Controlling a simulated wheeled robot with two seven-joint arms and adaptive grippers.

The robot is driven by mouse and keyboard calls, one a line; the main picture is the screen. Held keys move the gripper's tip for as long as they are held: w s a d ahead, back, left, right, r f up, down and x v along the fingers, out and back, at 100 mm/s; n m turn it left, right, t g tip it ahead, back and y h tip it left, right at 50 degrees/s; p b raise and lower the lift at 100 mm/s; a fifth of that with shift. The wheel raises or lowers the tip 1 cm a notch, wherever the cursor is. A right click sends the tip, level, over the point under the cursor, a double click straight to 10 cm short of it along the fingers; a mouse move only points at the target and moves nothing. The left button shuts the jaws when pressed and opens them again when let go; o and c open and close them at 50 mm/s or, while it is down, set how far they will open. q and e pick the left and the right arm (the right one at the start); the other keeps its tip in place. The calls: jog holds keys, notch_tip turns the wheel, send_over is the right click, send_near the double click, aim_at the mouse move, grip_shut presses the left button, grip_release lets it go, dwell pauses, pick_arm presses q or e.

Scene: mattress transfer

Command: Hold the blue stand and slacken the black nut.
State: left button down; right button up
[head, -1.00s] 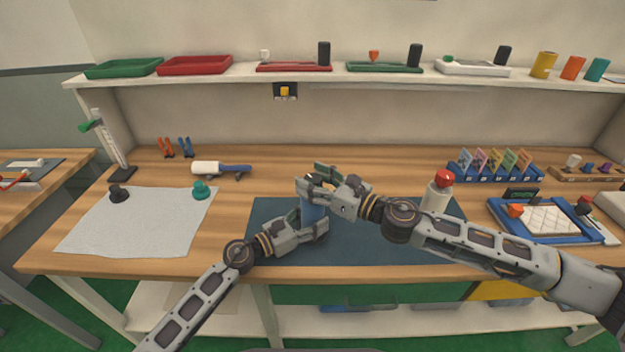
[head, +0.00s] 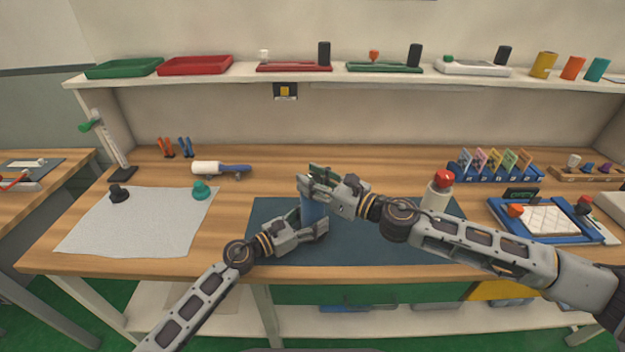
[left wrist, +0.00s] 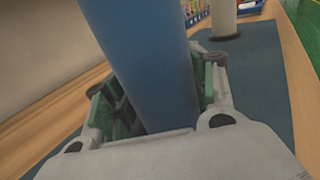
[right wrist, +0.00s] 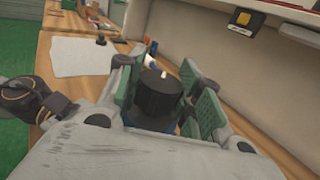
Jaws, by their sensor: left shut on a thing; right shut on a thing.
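The blue stand (head: 313,212) stands upright on the dark mat (head: 400,250). My left gripper (head: 312,228) is shut around its column, and the blue column (left wrist: 150,60) fills the middle of the left wrist view between the pads. The black nut (right wrist: 158,98), with a white mark on top, sits at the top of the stand in the right wrist view. My right gripper (head: 318,185) is shut on the nut, its green pads on both sides of it. In the head view the right fingers hide the nut.
A white post with a red cap (head: 438,192) stands on the mat to the right, behind my right arm. A white brush with a blue handle (head: 220,169) lies behind left. A grey cloth (head: 140,225) with two knobs lies at left.

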jog(key=shift+r+n+g+y, duration=0.1)
jog(key=shift+n+g+y, duration=1)
jog(key=shift+g, duration=0.5)
jog(key=shift+w+n+g, duration=0.1)
jog(key=shift+n+g, duration=0.2)
jog(key=shift+n+g+y, duration=0.3)
jog(key=shift+n+g, duration=0.3)
jog(key=shift+g, duration=0.3)
jog(key=shift+n+g, duration=0.5)
jog(key=shift+g, duration=0.2)
jog(key=shift+n+g+y, duration=0.4)
jog(key=shift+n+g, duration=1)
jog(key=shift+g, duration=0.8)
jog(key=shift+n+g+h, duration=0.35)
jog(key=shift+n+g, duration=0.65)
jog(key=shift+g, duration=0.55)
jog(key=shift+n+g+h, duration=0.35)
jog(key=shift+n+g, duration=0.65)
jog(key=shift+g, duration=0.55)
jog(key=shift+n+g+h, duration=0.6)
jog(key=shift+n+g, duration=0.3)
jog(key=shift+g, duration=0.3)
jog(key=shift+n+g+h, duration=1.1)
jog(key=shift+g, duration=0.4)
jog(key=o, duration=1)
